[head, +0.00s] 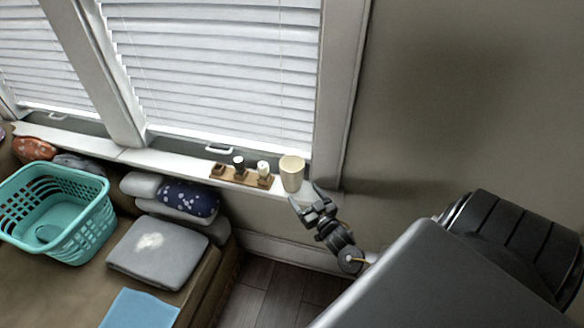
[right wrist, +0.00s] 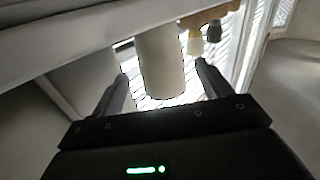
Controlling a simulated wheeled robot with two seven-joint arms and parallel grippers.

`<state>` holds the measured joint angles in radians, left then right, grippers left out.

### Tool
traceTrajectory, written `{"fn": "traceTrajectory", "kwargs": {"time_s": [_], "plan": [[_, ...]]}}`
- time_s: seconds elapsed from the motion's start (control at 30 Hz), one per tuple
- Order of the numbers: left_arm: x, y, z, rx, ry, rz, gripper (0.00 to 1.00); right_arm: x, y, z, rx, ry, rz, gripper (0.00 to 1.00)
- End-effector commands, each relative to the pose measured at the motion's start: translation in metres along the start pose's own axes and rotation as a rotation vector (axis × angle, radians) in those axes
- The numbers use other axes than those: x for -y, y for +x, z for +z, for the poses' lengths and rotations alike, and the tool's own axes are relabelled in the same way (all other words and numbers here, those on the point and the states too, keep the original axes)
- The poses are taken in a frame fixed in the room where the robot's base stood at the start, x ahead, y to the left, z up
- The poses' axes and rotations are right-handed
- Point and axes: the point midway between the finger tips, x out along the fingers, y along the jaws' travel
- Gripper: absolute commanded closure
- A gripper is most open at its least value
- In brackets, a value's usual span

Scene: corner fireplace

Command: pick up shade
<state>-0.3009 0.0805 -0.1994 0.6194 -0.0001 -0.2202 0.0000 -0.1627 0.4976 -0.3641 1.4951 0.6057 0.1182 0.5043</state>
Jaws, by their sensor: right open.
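The shade (head: 291,174) is a cream, cup-like piece standing upright at the right end of the white windowsill. My right gripper (head: 306,197) is open beside it, in front and slightly to the right. In the right wrist view the shade (right wrist: 160,55) shows between the two spread fingers of my right gripper (right wrist: 162,70). I cannot tell whether a finger touches it. My left gripper is out of view.
A wooden holder (head: 240,177) with small dark and pale bottles stands on the windowsill (head: 150,163) just left of the shade. A teal basket (head: 85,238), folded cloths (head: 160,250) and a patterned pillow (head: 190,198) lie at the left. The wall is close on the right.

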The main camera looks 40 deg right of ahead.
Motion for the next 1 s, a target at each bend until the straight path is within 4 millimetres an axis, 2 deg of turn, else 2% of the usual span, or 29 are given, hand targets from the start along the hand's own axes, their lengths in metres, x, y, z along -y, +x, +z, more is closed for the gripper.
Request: {"fn": "traceTrajectory", "kwargs": {"time_s": [0.3, 0.57, 0.73, 0.9, 1.0], "plan": [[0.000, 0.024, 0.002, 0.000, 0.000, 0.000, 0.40, 0.000, 0.045, 0.003, -0.002, -0.001, 0.001, 0.22], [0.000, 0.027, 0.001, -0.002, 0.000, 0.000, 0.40, 0.000, 0.056, 0.001, 0.002, -0.001, 0.000, 0.22], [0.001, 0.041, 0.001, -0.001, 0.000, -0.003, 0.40, -0.001, 0.074, 0.003, -0.002, -0.002, 0.001, 0.22], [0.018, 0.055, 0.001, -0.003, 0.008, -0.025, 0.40, -0.002, 0.098, 0.003, -0.001, -0.001, 0.001, 0.22], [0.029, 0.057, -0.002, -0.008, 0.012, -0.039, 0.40, -0.002, 0.105, 0.002, 0.000, -0.001, 0.000, 0.22]]}}
